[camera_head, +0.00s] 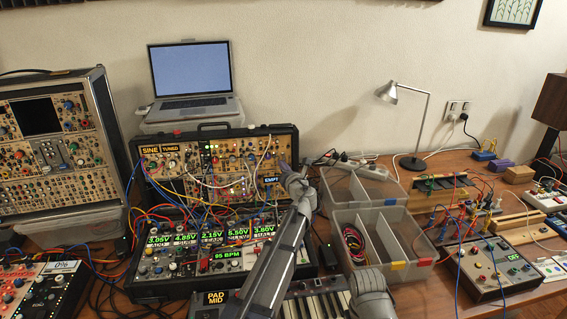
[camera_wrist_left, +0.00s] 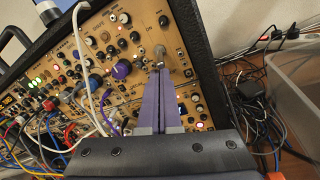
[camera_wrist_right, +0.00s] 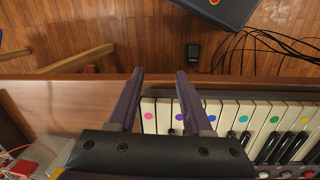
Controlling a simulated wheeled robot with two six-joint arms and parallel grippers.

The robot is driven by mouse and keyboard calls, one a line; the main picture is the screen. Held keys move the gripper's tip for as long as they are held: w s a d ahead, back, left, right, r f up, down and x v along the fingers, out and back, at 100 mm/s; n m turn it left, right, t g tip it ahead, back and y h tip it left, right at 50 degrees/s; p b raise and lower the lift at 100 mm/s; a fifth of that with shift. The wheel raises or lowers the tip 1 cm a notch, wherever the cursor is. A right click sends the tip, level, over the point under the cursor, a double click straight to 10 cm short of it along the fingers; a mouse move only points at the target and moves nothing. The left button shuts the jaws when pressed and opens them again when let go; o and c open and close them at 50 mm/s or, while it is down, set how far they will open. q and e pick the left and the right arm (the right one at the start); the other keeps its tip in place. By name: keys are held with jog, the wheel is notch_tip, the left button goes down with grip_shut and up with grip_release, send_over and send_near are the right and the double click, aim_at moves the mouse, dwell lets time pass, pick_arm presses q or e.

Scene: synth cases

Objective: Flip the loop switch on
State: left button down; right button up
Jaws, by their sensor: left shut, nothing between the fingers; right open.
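The upper synth case (camera_head: 222,165) stands open in the middle of the desk, with a tan panel full of knobs, jacks and cables. My left gripper (camera_head: 287,172) is at the right end of this panel. In the left wrist view its fingers (camera_wrist_left: 160,72) are shut with nothing between them. A silver toggle-like lever (camera_wrist_left: 159,51) stands right at the fingertips; I cannot tell if they touch it. I can read no loop label and cannot tell the lever's position. My right gripper (camera_wrist_right: 160,75) is open and empty above the front edge of a keyboard (camera_wrist_right: 228,118).
Patch cables cross the panel left of my left gripper. Clear plastic bins (camera_head: 378,243) stand to the right of the case. A laptop (camera_head: 192,80) sits behind it. A grey box with knobs (camera_head: 497,268) and loose wires lie further right.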

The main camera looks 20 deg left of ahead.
pick_arm(q)
jog(key=shift+s+d+r+g+h+p, duration=0.2)
jog(key=shift+g+h+p, duration=0.3)
jog(key=shift+p, duration=1.05)
jog(key=shift+r, duration=0.1)
jog(key=shift+r+p, duration=0.3)
jog(key=shift+p, duration=0.1)
jog(key=shift+s+d+r+p, duration=0.1)
jog(key=shift+r+p, duration=0.5)
jog(key=s+d+r+p, duration=0.4)
jog(key=s+r+p, duration=0.1)
jog(key=r+p, duration=0.1)
jog(key=shift+s+r+p, duration=0.4)
jog(key=shift+p, duration=0.05)
